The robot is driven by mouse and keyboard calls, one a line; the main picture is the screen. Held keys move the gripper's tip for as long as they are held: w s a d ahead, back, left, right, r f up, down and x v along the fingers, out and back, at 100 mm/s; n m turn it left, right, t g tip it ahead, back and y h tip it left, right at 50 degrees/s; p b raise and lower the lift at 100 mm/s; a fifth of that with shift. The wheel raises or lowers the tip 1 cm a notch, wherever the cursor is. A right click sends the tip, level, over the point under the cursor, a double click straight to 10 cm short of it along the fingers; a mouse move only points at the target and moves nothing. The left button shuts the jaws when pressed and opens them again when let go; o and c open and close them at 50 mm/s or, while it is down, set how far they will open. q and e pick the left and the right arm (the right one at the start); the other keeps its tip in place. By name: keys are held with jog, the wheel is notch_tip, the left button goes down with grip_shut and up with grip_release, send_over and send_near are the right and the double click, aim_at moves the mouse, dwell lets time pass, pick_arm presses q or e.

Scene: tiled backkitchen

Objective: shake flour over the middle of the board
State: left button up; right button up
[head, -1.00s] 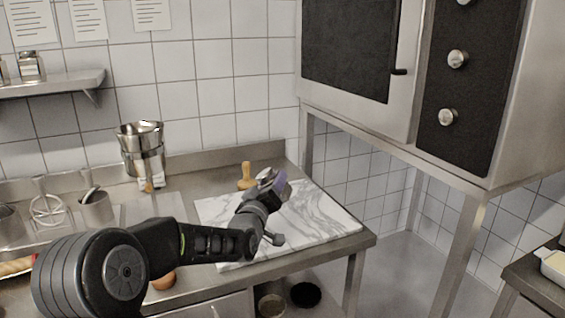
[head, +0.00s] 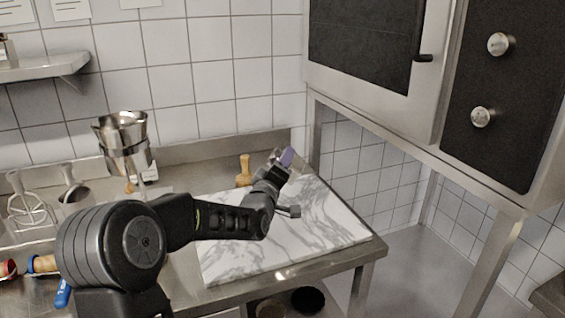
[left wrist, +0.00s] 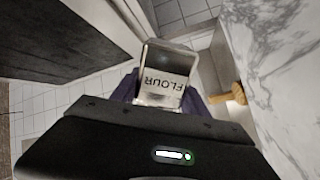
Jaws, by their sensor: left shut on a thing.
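The marble board (head: 325,225) lies on the steel counter, white with grey veins. It also shows at the right of the left wrist view (left wrist: 275,75). My left gripper (head: 287,160) is shut on the flour shaker (left wrist: 162,80), a clear and metal container whose FLOUR label reads upside down in the left wrist view. In the head view the shaker (head: 296,161) is tilted and held above the far part of the board, mostly hidden by the gripper. I cannot see any flour on the board. My right gripper is not in view.
A wooden tool (head: 244,170) stands by the board's far left corner. A large oven (head: 440,90) stands on legs at the right.

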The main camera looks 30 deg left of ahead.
pick_arm(q)
jog(key=n, duration=0.1)
jog(key=n+p, duration=0.1)
jog(key=shift+d+f+n, duration=0.1)
jog(key=shift+f+n, duration=0.2)
jog(key=n+p, duration=0.1)
jog(key=f+n+p, duration=0.1)
jog(key=n, duration=0.1)
jog(key=n+y+p, duration=0.1)
jog(key=shift+w+d+f+n, duration=0.1)
jog(key=shift+d+f+n, duration=0.1)
jog(key=shift+f+n, duration=0.2)
jog(key=shift+a+f+n+y+b, duration=0.15)
jog(key=shift+f+n+b, duration=0.25)
jog(key=shift+n+b, duration=0.9)
jog(key=shift+a+f+n+y+b, duration=0.15)
jog(key=shift+f+n+b, duration=0.3)
jog(key=shift+n+b, duration=0.8)
jog(key=shift+f+n+y+b, duration=0.3)
jog(key=shift+n+b, duration=0.55)
jog(key=shift+b, duration=0.9)
jog(key=shift+g, duration=0.3)
